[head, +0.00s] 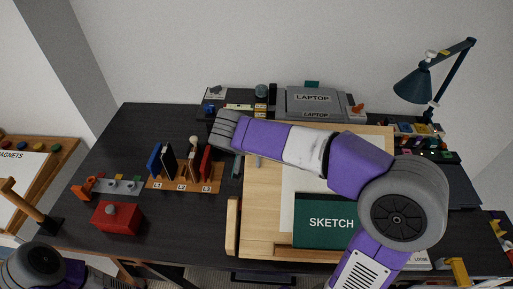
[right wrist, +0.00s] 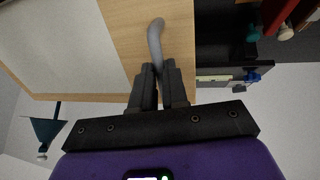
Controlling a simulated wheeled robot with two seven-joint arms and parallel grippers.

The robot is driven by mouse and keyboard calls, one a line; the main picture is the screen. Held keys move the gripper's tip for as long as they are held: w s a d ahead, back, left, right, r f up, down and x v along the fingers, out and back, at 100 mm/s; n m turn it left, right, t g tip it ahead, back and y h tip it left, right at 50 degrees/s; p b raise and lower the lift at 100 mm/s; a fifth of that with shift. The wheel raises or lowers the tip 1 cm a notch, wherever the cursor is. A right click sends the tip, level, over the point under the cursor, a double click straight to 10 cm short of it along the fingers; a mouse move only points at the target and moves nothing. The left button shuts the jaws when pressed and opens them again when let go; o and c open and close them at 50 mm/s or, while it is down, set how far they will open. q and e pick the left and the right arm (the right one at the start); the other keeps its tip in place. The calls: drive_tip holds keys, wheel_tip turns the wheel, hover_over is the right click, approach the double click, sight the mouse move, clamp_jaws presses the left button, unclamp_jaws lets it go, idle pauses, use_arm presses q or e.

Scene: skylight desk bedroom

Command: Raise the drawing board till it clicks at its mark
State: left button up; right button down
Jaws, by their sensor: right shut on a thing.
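The drawing board (head: 262,205) is a light wooden panel on the desk, with a pale sheet and a green SKETCH pad (head: 330,222) on it. Its tilt is hard to judge. My right arm crosses over the board, and its gripper is mostly hidden in the head view. In the right wrist view my right gripper (right wrist: 157,75) is shut on a curved grey handle (right wrist: 155,36), beside the wooden board (right wrist: 125,25). The mark is not discernible. My left arm shows only at the lower left; its gripper is out of view.
A closed laptop (head: 310,101) stands behind the board and a blue lamp (head: 413,84) at the back right. Upright books (head: 168,164) in a wooden rack and a red box (head: 116,217) stand to the left. Dark desk surface (head: 135,130) is clear at the back left.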

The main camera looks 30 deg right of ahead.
drive_tip(key=c, duration=1.1)
unclamp_jaws()
drive_tip(key=shift+c, duration=0.2)
drive_tip(key=v, duration=0.7)
drive_tip(key=shift+a+r+p, duration=0.15)
drive_tip(key=shift+r+p, duration=0.15)
drive_tip(key=shift+r, duration=0.05)
drive_tip(key=shift+s, duration=0.1)
